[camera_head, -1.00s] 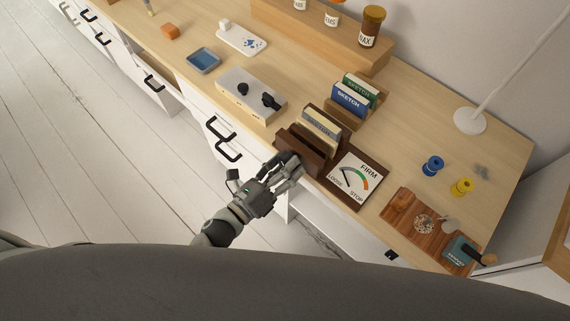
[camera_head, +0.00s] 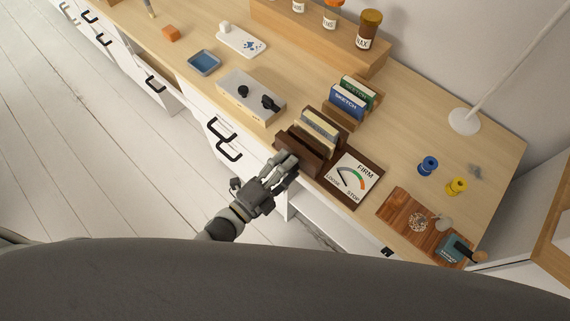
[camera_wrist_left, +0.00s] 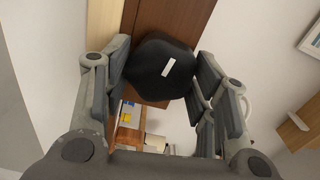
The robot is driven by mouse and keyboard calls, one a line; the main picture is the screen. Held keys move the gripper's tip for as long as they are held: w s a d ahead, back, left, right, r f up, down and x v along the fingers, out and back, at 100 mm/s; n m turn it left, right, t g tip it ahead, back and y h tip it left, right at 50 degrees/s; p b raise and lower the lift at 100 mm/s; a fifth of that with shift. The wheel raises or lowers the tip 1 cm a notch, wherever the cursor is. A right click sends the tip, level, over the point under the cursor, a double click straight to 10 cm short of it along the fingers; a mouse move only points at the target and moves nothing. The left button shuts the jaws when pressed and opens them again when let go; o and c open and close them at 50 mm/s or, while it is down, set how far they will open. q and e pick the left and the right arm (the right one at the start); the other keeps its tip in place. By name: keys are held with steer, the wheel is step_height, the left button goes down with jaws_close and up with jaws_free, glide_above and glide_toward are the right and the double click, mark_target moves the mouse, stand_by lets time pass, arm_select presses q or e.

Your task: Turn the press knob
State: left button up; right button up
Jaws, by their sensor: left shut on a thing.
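The press knob (camera_wrist_left: 160,68) is a dark faceted knob with a white mark, seen in the left wrist view against the brown wood of the press. My left gripper (camera_wrist_left: 162,85) has its fingers on both sides of the knob and is shut on it. In the head view my left gripper (camera_head: 283,167) is at the front of the brown press (camera_head: 304,153), and its fingers hide the knob. The press holds a cream block. Its dial board (camera_head: 352,178) reads LOOSE, FIRM and STOP, with a needle pointing toward the LOOSE side. My right gripper is not in view.
A box with two black knobs (camera_head: 237,98) stands left of the press, and upright sketch books (camera_head: 347,101) stand behind it. A wooden board (camera_head: 400,207), blue spool (camera_head: 428,165) and yellow spool (camera_head: 456,186) lie to the right. Drawer handles (camera_head: 222,128) stick out below the desk edge.

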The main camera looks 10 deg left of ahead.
arm_select(q)
steer(key=n+p, duration=0.1)
steer(key=n, duration=0.5)
steer(key=n+p, duration=0.1)
steer(key=n, duration=0.5)
steer(key=shift+a+r+n+p, duration=0.15)
steer(key=shift+r+n+p, duration=0.05)
steer(key=shift+n+p, duration=0.2)
steer(key=n, duration=0.5)
steer(key=shift+w+f, duration=0.1)
steer(key=n+b, duration=0.1)
steer(key=n, duration=0.7)
steer(key=shift+a+f+n, duration=0.1)
steer(key=shift+n, duration=0.2)
steer(key=n+b, duration=0.1)
steer(key=n, duration=0.2)
steer(key=shift+f+n, duration=0.1)
steer(key=shift+n, duration=0.2)
steer(key=n+b, duration=0.3)
steer(key=n, duration=0.3)
steer(key=shift+f, duration=0.15)
steer(key=shift+n+b, duration=2.95)
steer(key=shift+n, duration=1.75)
